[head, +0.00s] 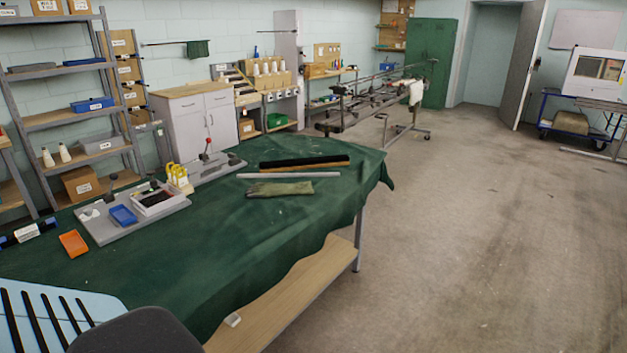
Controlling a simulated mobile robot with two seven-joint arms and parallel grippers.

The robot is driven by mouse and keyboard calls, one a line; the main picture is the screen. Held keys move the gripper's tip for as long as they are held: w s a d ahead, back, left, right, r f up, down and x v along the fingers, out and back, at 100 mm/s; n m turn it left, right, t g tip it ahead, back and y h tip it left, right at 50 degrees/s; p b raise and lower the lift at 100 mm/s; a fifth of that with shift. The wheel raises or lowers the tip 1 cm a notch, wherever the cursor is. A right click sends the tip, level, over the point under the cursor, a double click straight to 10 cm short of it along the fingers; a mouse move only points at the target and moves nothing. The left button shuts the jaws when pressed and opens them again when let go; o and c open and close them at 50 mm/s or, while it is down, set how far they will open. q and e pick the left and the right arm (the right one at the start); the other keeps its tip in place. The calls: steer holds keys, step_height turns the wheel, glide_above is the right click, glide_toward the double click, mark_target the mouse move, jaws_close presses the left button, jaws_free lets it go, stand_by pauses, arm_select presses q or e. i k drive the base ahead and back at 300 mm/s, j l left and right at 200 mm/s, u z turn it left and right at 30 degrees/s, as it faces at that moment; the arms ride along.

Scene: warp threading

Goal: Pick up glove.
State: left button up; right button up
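An olive-green glove (280,189) lies flat on the table (230,243), which is covered with a dark green cloth. The glove is near the table's far right part, just in front of a thin grey bar (288,175). Neither of my grippers shows in the head view, and nothing is seen touching the glove.
Behind the bar lie a black and a wooden strip (304,161). To the left are a grey board with a blue tray (123,215), an orange tray (73,243) and yellow-handled tools (179,178). The cloth in front of the glove is clear. Open floor (470,230) lies right.

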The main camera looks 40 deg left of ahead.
mark_target(260, 189)
steer(key=i+u, duration=0.25)
steer(key=i, duration=0.35)
steer(key=i+l+u, duration=0.25)
steer(key=i, duration=0.4)
steer(key=i+u, duration=0.35)
steer(key=i+l+u, duration=0.15)
steer(key=u, duration=0.2)
steer(key=i+l+u, duration=0.2)
steer(key=u, duration=0.2)
steer(key=i+l+u, duration=0.55)
